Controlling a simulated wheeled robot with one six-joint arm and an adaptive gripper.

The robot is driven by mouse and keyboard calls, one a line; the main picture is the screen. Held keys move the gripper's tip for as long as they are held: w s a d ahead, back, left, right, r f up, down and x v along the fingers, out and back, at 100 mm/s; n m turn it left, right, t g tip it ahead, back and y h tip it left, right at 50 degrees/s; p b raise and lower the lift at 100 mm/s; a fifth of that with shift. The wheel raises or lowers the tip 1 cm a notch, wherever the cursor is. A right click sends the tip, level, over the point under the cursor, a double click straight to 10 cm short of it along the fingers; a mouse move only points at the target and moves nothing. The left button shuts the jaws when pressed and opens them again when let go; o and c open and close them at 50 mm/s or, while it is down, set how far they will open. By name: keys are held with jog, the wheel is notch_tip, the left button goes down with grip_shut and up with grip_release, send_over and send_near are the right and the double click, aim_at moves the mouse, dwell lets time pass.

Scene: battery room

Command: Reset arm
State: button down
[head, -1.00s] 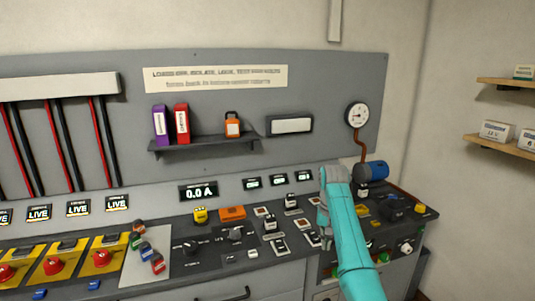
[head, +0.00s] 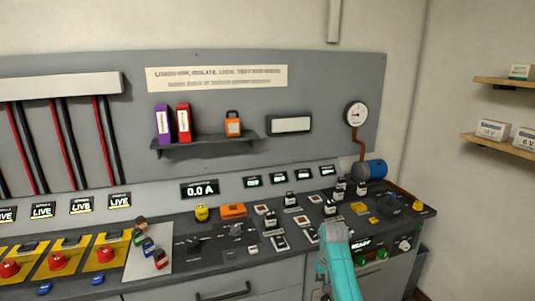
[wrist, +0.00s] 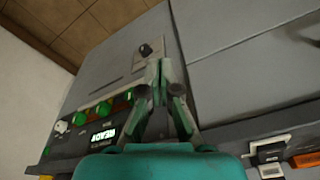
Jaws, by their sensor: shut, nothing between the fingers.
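My teal arm shows at the lower right of the head view, bent low in front of the bench's front edge. My gripper (wrist: 160,75) is in the middle of the wrist view, its fingers together and nothing between them. It points at the grey cabinet front (wrist: 235,70) below the bench top. In the head view the gripper's fingertips are hidden behind the arm.
The control bench (head: 205,262) carries several switches, blocks and yellow isolator panels. A READY display (wrist: 104,136) with green lamps is left of my gripper in the wrist view. A blue motor (head: 374,168) sits at the back right. A wall shelf (head: 500,143) holds boxes.

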jog(key=s+f+t, duration=0.2)
jog(key=s+f, duration=0.5)
jog(key=f, duration=0.2)
jog(key=s+f+t, duration=0.1)
jog(key=s+f, duration=0.5)
jog(key=f, duration=0.4)
jog(key=s+f+n+t, duration=0.1)
jog(key=s+f+t, duration=0.3)
jog(key=s, duration=1.4)
jog(key=s+r+t, duration=0.1)
jog(key=s+r, duration=0.3)
jog(key=s, duration=0.6)
jog(key=s+r+t, duration=0.2)
jog(key=s+r, duration=0.2)
jog(key=s, duration=0.7)
jog(key=s+r+t, duration=0.1)
jog(key=s+r, duration=0.5)
jog(key=r, duration=0.4)
jog(key=s+r+n+t, duration=0.1)
jog(key=s+r+t, duration=0.1)
jog(key=s+r, duration=0.4)
notch_tip(320, 180, up, 5)
jog(key=shift+s+f, duration=0.1)
jog(key=shift+s, duration=0.1)
